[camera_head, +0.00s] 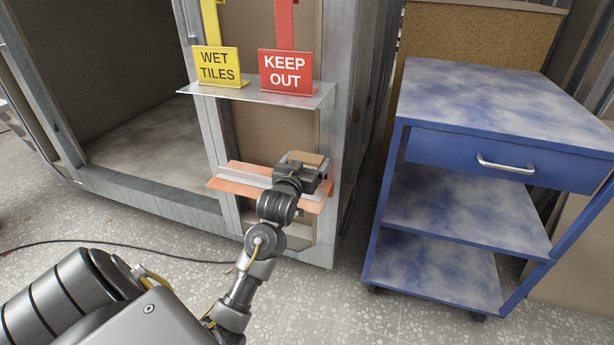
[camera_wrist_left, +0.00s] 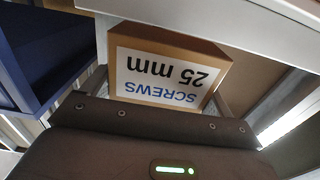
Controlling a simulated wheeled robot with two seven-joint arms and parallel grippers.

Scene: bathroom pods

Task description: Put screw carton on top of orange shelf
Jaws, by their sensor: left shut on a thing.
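The screw carton (camera_wrist_left: 168,68) is a brown box with a white label reading "SCREWS 25 mm", upside down in the left wrist view. My left gripper (camera_wrist_left: 150,100) is shut on it. In the head view the carton (camera_head: 308,157) shows only as a small tan top beyond my left gripper (camera_head: 302,168), which hides the rest. The orange shelf (camera_head: 228,182) is a low ledge on the pod's post, with a pale strip along it. The gripper and carton are over its right part. I cannot tell whether the carton touches it. My right gripper is not in view.
A metal ledge (camera_head: 262,94) above the orange shelf bears a yellow "WET TILES" sign (camera_head: 217,67) and a red "KEEP OUT" sign (camera_head: 286,72). A blue cart (camera_head: 500,165) stands at right. A cable (camera_head: 120,243) lies on the floor. The open pod is at left.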

